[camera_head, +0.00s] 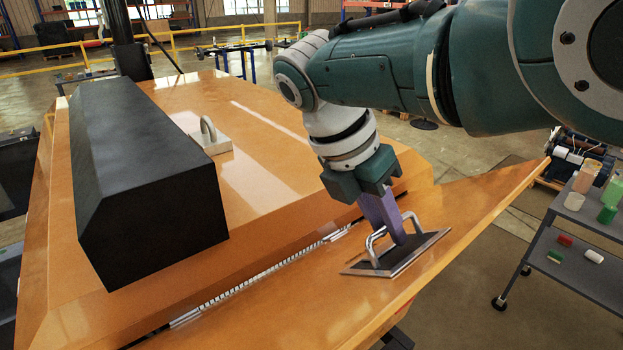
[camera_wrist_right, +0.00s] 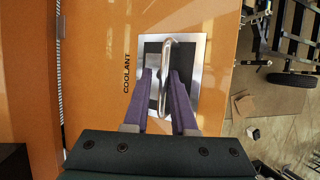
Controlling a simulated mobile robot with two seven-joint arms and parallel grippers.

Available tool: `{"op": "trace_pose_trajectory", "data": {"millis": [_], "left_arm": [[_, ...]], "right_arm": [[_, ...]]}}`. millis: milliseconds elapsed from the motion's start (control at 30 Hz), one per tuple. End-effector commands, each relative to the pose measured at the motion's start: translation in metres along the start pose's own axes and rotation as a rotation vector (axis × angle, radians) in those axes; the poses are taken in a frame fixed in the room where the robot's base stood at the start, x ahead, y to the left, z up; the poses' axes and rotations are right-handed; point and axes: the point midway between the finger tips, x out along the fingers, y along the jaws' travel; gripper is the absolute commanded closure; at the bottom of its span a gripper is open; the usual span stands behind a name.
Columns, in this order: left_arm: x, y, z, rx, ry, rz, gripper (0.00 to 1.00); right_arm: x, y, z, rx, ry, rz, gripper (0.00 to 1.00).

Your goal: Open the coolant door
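The coolant door (camera_head: 290,310) is an orange panel beside a long metal hinge strip; it slopes away to the right of the housing. I cannot tell whether it stands ajar. Its metal bar handle (camera_head: 378,240) sits on a dark plate with a silver frame (camera_wrist_right: 196,100), next to the black word COOLANT. My right gripper (camera_head: 403,226) has purple fingers reaching down at the handle. In the wrist view the fingers (camera_wrist_right: 162,88) stand on either side of the handle bar (camera_wrist_right: 165,60), with some gap visible, so the gripper looks open around it. My left gripper is out of view.
A large black block (camera_head: 140,180) and a small lifting loop (camera_head: 208,135) sit on the orange housing (camera_head: 270,140). A grey cart (camera_head: 580,255) with bottles stands at the right. A yellow railing (camera_head: 190,40) runs behind. Floor shows beyond the panel's right edge.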

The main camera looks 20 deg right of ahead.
Motion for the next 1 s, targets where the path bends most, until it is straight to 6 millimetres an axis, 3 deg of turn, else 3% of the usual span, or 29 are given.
{"op": "trace_pose_trajectory", "data": {"millis": [167, 367, 600, 1000], "left_arm": [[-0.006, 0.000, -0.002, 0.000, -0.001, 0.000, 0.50], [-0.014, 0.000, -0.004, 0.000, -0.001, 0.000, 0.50], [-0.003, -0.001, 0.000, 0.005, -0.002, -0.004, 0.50], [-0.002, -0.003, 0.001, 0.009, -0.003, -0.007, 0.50]], "right_arm": [[-0.013, 0.000, 0.000, -0.001, 0.001, 0.001, 0.75], [-0.052, 0.000, 0.001, -0.001, 0.000, 0.004, 0.75], [-0.088, 0.002, -0.001, 0.000, -0.001, 0.004, 0.75], [-0.100, 0.000, 0.000, 0.000, 0.000, 0.001, 0.75]]}}
